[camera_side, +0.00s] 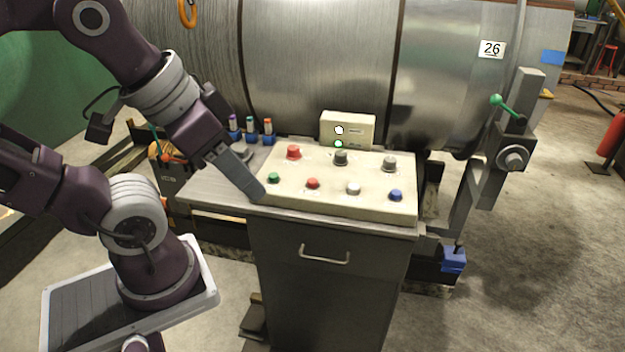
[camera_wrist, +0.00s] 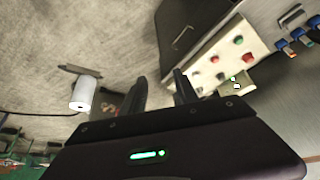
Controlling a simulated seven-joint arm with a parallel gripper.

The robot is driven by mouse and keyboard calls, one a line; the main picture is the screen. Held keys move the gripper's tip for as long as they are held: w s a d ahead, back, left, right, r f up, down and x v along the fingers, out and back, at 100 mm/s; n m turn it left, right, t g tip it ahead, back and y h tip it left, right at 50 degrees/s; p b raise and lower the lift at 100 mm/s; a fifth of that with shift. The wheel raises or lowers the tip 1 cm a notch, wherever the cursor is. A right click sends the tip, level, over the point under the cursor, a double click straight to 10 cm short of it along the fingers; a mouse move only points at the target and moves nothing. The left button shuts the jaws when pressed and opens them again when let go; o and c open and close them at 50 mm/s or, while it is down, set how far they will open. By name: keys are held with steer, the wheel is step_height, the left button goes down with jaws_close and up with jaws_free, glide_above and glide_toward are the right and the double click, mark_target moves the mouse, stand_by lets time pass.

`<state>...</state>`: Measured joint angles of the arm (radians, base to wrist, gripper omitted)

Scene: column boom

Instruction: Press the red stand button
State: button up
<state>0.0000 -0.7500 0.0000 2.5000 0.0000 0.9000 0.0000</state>
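A cream control panel (camera_side: 335,204) on a grey cabinet carries two red buttons. A larger red button (camera_side: 293,152) is at the back left. A smaller red button (camera_side: 313,183) is in the front row, between a green button (camera_side: 273,178) and a white one (camera_side: 353,188). I cannot tell which is the red stand button. My gripper (camera_side: 256,192) points down at the panel's left front corner, beside the green button in the picture; contact is unclear. In the wrist view my gripper (camera_wrist: 160,90) shows two fingers apart with nothing between them. The panel (camera_wrist: 226,47) shows at upper right there.
A blue button (camera_side: 396,195) and two dark or grey knobs (camera_side: 340,157) (camera_side: 389,164) share the panel. A cream box (camera_side: 348,127) with a green light stands behind it. Small coloured-top holders (camera_side: 250,130) are behind left. A large metal drum (camera_side: 320,60) fills the back.

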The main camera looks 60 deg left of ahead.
jaws_close()
stand_by(1.5)
